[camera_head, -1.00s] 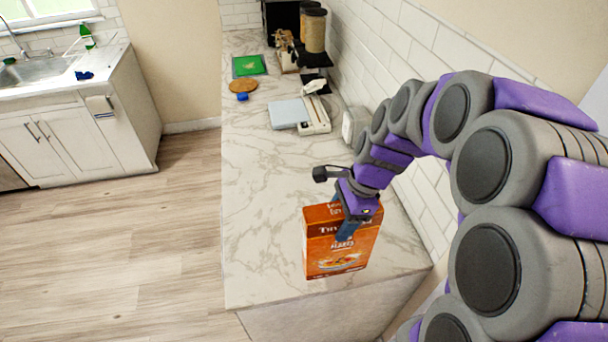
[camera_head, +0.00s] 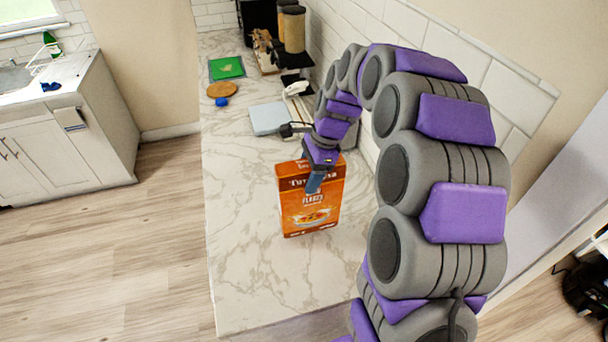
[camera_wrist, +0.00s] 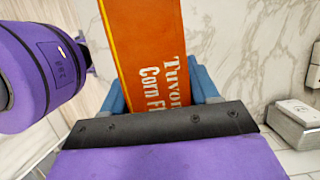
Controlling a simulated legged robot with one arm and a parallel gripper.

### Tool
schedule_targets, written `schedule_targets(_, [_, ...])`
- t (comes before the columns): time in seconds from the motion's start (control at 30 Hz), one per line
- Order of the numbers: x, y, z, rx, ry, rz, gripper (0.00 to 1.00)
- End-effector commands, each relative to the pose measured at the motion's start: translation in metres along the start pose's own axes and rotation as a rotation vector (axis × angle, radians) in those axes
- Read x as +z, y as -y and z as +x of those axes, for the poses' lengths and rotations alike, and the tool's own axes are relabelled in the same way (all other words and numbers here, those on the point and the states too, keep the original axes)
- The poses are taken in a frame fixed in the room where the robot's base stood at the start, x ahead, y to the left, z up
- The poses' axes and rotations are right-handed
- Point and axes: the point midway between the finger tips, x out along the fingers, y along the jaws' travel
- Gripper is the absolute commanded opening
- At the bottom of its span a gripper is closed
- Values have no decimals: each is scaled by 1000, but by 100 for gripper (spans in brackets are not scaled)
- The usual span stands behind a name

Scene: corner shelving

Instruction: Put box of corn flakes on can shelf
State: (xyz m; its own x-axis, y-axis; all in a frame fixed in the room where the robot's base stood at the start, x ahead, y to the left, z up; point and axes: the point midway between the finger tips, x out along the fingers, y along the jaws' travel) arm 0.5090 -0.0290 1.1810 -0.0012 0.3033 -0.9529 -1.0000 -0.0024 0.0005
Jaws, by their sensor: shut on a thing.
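The orange box of corn flakes (camera_head: 309,212) is upright at the marble counter, with its front facing me. My gripper (camera_head: 315,182) is shut on the top part of the box from above. In the wrist view the box (camera_wrist: 150,45) lies between the two blue fingers of my gripper (camera_wrist: 158,88), and part of its lettering shows. I cannot tell for sure whether the bottom of the box touches the counter or hangs just above it. No can shelf shows clearly in these views.
The marble counter (camera_head: 245,270) is bare at its near end. Farther back are a grey scale-like item (camera_head: 268,118), a round wooden board (camera_head: 221,90), a green board (camera_head: 227,68) and jars (camera_head: 294,30). A tiled wall runs along the right. Open wood floor (camera_head: 100,260) lies left.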

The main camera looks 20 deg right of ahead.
Motion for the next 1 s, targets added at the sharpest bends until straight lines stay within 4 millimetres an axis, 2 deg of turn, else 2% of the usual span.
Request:
schedule_targets(0.1, [-1, 20, 3, 0, 0, 0, 0])
schedule_targets(0.23, [-1, 32, 2, -4, 0, -1, 0])
schedule_targets(0.47, [-2, 41, 4, 0, 0, 0, 0])
schedule_targets(0.7, [-12, 39, 36, 2, 1, 0, 0])
schedule_targets(1.0, [-12, 39, 37, -1, 0, 0, 0])
